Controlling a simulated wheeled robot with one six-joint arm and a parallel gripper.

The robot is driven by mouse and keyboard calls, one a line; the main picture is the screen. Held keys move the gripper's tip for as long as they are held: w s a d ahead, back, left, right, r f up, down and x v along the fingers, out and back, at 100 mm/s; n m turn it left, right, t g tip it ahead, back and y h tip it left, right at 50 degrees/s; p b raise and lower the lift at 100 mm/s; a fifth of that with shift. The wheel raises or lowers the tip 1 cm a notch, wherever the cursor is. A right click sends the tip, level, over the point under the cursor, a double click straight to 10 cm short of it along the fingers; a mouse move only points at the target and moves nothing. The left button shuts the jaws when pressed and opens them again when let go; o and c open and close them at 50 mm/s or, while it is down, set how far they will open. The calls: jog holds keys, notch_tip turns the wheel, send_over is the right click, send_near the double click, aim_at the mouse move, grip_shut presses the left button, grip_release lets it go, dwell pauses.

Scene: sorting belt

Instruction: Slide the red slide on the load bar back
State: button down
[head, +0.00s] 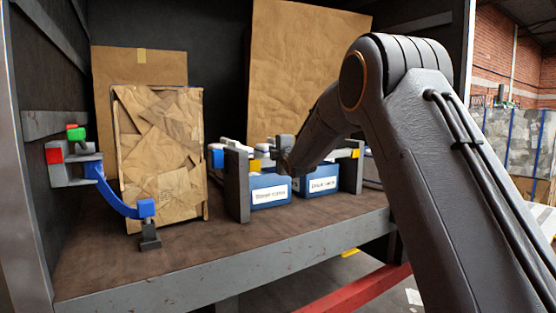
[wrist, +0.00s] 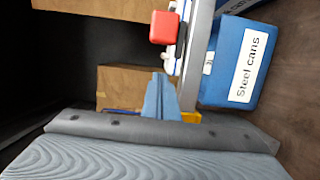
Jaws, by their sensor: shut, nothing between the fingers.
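The red slide (wrist: 164,27) is a small red block at the top of the wrist view, beside the pale load bar (wrist: 194,62). My gripper (wrist: 160,78) is shut and empty. Its fingertips point up the picture toward the red slide, with a visible gap in the picture between them. The fingers appear close beside the bar; I cannot tell whether they touch it. In the head view my arm covers part of the bar, and I cannot make out the red slide there.
Blue bins (head: 270,191) labelled as steel cans stand under the bar, between dark posts (head: 237,186). A yellow block (wrist: 190,117) is close to my fingers. Cardboard (head: 161,155) and a bracket with a blue curved arm (head: 118,202) stand left. The shelf front (head: 150,270) is clear.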

jog(key=b+v, duration=0.1)
jog(key=v, duration=0.7)
jog(key=shift+s+r+b, duration=0.15)
jog(key=shift+s+b, duration=0.05)
jog(key=shift+b, duration=0.2)
jog(key=s+d+f+m+g+h, duration=0.1)
jog(key=s+d+f+m+g, duration=0.25)
jog(key=s+f, duration=0.4)
jog(key=s+d+f+m+g+h, duration=0.1)
jog(key=s+d+f+m+g, duration=0.2)
jog(key=s+f, duration=0.4)
jog(key=s+d+f+m+g+h, duration=0.1)
jog(key=s+f+m+g+h, duration=0.15)
jog(key=s+f+m, duration=0.45)
jog(key=s+f+m+g, duration=0.2)
jog(key=s+f+g, duration=0.1)
jog(key=s, duration=0.6)
jog(key=s+d+f+m+g, duration=0.1)
jog(key=s+f, duration=0.4)
jog(key=s, duration=0.5)
jog(key=s+d+f+m+g, duration=0.1)
jog(key=s+f+m+g, duration=0.3)
jog(key=s, duration=0.6)
jog(key=shift+d+g, duration=0.25)
jog(key=shift+g, duration=0.05)
